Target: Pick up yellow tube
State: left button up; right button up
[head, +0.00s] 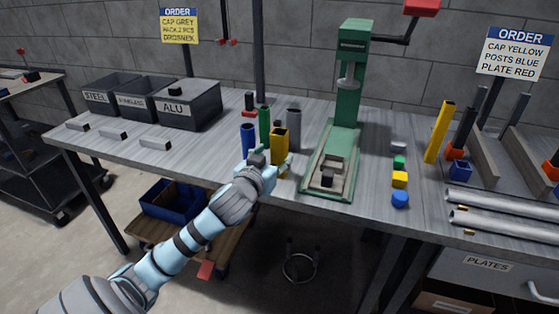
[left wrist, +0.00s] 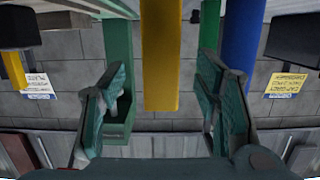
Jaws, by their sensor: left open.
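A yellow tube (head: 280,143) stands on the grey workbench among other coloured tubes, left of the green press. My left gripper (head: 263,172) is in front of it at the bench's front edge and hides part of it. In the left wrist view, the yellow tube (left wrist: 161,55) appears centred between the two spread fingers of the left gripper (left wrist: 160,108), with space on both sides. The gripper is open and empty. A second, taller yellow tube (head: 439,132) stands tilted at the right of the bench. My right gripper is not in view.
Close by are a blue tube (head: 248,141), a green tube (head: 265,126) and a grey tube (head: 294,128). The green press (head: 347,105) stands to the right. Dark bins (head: 190,105) are at the back left. Several small caps, including a yellow one (head: 400,179), lie right of the press.

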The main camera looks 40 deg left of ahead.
aim_at(277, 153)
pick_arm(q)
jog(key=shift+w+a+f, duration=0.1)
jog(key=shift+w+a, duration=0.05)
jog(key=shift+w, duration=0.3)
jog(key=b+x, duration=0.2)
jog(key=x, duration=0.2)
jog(key=shift+w+a, duration=0.1)
jog(key=shift+w, duration=0.2)
jog(key=shift+c, duration=0.6)
jog(key=shift+s, duration=0.1)
grip_shut()
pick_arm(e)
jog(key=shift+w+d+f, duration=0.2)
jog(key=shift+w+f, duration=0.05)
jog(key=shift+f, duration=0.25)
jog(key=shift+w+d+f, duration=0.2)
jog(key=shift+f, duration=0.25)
